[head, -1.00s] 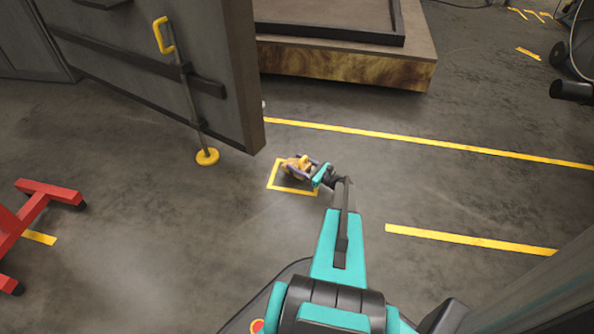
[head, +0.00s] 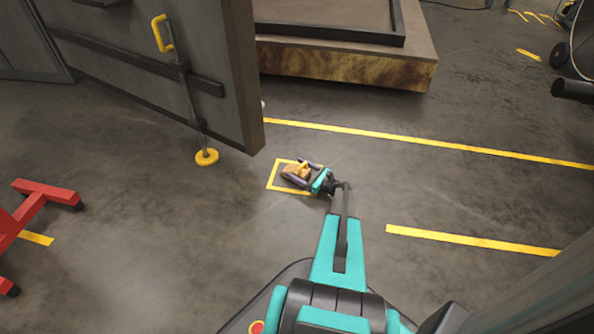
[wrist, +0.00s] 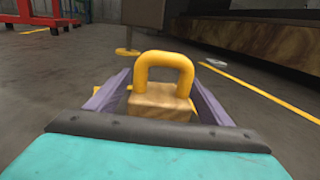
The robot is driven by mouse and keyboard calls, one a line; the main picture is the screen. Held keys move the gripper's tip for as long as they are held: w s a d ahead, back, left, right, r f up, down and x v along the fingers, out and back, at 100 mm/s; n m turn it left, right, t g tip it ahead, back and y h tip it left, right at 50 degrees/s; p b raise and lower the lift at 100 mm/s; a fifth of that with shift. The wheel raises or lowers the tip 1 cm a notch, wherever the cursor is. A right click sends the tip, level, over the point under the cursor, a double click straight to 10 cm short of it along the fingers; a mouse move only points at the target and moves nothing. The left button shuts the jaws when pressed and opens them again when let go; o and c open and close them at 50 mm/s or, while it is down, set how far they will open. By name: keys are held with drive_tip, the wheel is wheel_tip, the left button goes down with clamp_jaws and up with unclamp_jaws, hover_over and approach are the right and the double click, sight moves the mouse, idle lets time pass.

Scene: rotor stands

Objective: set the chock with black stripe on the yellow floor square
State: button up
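The chock (head: 297,170) is a tan wooden block with a yellow loop handle. In the head view it is inside the outline of the yellow floor square (head: 270,176) and looks to be down at floor level. My gripper (head: 299,172) is low over the square, its purple fingers on either side of the chock. In the wrist view the chock's handle (wrist: 164,56) stands upright between the spread fingers, with a visible gap on the left side. The chock's underside is hidden, and I cannot make out a black stripe clearly.
A grey panel (head: 150,75) with a yellow-footed rod (head: 206,157) stands behind and left of the square. A red stand (head: 45,195) is at far left. A low wooden platform (head: 345,68) is behind. Floor right of the square is clear apart from yellow lines (head: 430,143).

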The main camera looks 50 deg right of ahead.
drive_tip(key=shift+r, duration=0.1)
drive_tip(key=shift+s+r, duration=0.1)
drive_tip(key=shift+s+d, duration=0.1)
drive_tip(key=shift+s, duration=0.25)
drive_tip(key=s+p, duration=0.1)
drive_tip(key=s, duration=0.2)
drive_tip(key=s+d+p, duration=0.1)
drive_tip(key=s, duration=0.3)
drive_tip(key=s+p, duration=0.1)
drive_tip(key=s, duration=0.3)
drive_tip(key=shift+d+p, duration=0.35)
drive_tip(key=shift+p, duration=0.05)
